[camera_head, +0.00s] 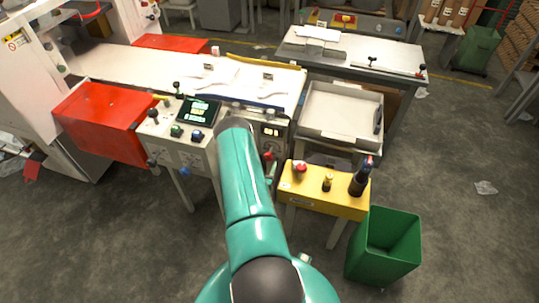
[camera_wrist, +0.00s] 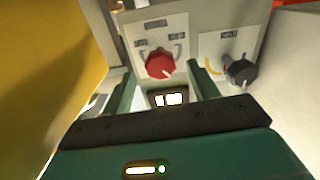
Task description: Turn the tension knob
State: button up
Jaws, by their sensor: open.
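A red knob (camera_wrist: 159,64) with a pale pointer mark sits on a white label panel in the wrist view. A black knob (camera_wrist: 241,71) sits on a second panel to its right, beside a coloured arc. The lettering is too blurred to tell which is the tension knob. My gripper (camera_wrist: 162,70) is open and empty, its two teal fingers pointing at the panel, one either side of the red knob in the picture. I see no contact; the depth gap is unclear. The red knob also shows in the head view (camera_head: 268,155), right of my arm, which hides much of the machine front.
A lit display (camera_wrist: 169,99) shows between the fingers. A yellow control box (camera_head: 325,190) with buttons and a dark handle stands close to the right, with a green bin (camera_head: 385,243) beyond it. A red guard (camera_head: 105,115) is on the left. The right floor is mostly clear.

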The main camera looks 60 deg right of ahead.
aim_at(268, 159)
jog(key=d, duration=0.4)
jog(key=w+d, duration=0.1)
jog(key=d, duration=0.1)
jog(key=c, duration=1)
